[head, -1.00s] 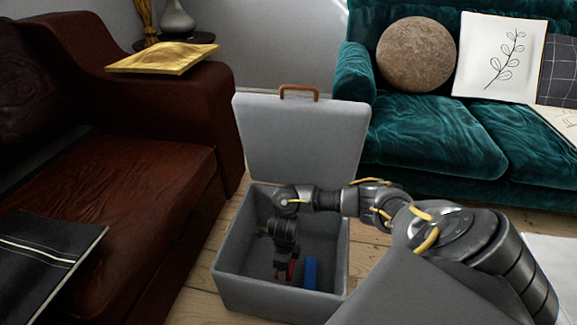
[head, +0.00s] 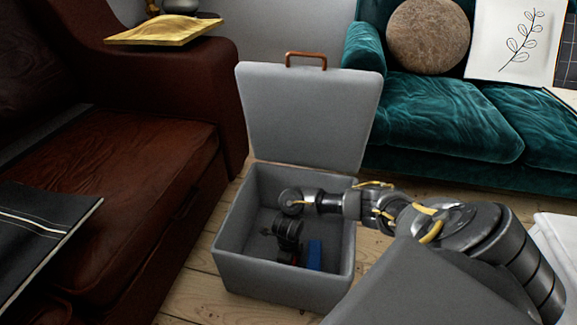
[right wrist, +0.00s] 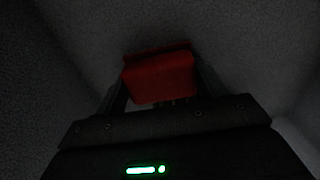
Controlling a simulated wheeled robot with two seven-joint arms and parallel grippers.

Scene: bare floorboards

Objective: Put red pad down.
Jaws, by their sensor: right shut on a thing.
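The red pad (right wrist: 160,77) is between the fingers of my right gripper (right wrist: 160,95) in the right wrist view, and the gripper is shut on it. In the head view my right arm reaches down into the open grey box (head: 232,262), and the right gripper (head: 287,258) is low inside it. Whether the pad touches the box floor cannot be told. A blue object (head: 314,254) stands inside the box, just right of the gripper. My left gripper is not in view.
The box's raised lid (head: 310,115) with a brown handle stands behind it. A brown leather sofa (head: 130,190) is close on the left, and a green velvet sofa (head: 450,115) is at the back right. A small dark item (head: 265,232) lies in the box's left part.

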